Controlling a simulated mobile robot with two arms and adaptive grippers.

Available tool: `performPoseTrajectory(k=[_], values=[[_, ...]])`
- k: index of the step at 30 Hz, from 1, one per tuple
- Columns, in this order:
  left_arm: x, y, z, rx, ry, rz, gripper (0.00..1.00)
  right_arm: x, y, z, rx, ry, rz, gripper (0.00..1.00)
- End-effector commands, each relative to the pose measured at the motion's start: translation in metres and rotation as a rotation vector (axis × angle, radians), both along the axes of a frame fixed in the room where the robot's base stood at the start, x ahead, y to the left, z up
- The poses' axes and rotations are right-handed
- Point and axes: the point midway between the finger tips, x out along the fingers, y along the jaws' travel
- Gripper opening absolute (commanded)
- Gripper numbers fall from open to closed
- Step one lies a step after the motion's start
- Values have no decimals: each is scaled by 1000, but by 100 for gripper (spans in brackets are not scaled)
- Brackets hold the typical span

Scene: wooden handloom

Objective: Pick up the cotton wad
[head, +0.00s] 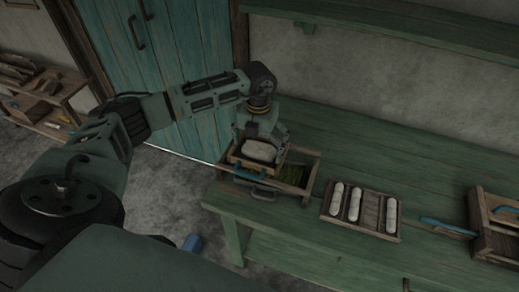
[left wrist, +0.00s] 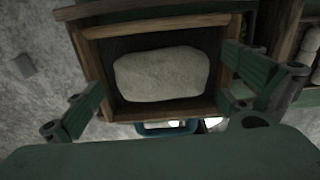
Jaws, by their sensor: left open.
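The cotton wad (head: 259,151) is a pale, rounded lump lying in a small wooden box (head: 236,157) at the left part of the green bench. In the left wrist view the wad (left wrist: 161,74) fills much of the box (left wrist: 212,108), with dark gaps around it. My left gripper (head: 262,133) is over the box, pointing down. In the left wrist view its two green fingers (left wrist: 165,85) are wide apart, one toward each side of the box, with nothing held between them. My right gripper is not in view.
A wooden compartment with dark green contents (head: 292,174) adjoins the box. A tray (head: 372,198) with three pale rolls lies to the right, then a blue-handled tool (head: 447,227) and a wooden crate (head: 495,243). A shelf (head: 400,32) is above the bench.

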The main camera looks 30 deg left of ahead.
Motion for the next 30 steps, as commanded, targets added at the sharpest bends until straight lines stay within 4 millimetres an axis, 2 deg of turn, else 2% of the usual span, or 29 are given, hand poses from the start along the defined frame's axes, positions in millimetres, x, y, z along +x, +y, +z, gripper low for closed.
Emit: performPoseTrajectory(k=[2,15,23,30], values=[[0,0,0,0,0,0,100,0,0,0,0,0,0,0],[0,0,1,0,0,0,65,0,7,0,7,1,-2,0],[0,0,2,0,-1,0,64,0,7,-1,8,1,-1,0],[2,0,23,0,-5,0,64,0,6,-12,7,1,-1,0]])
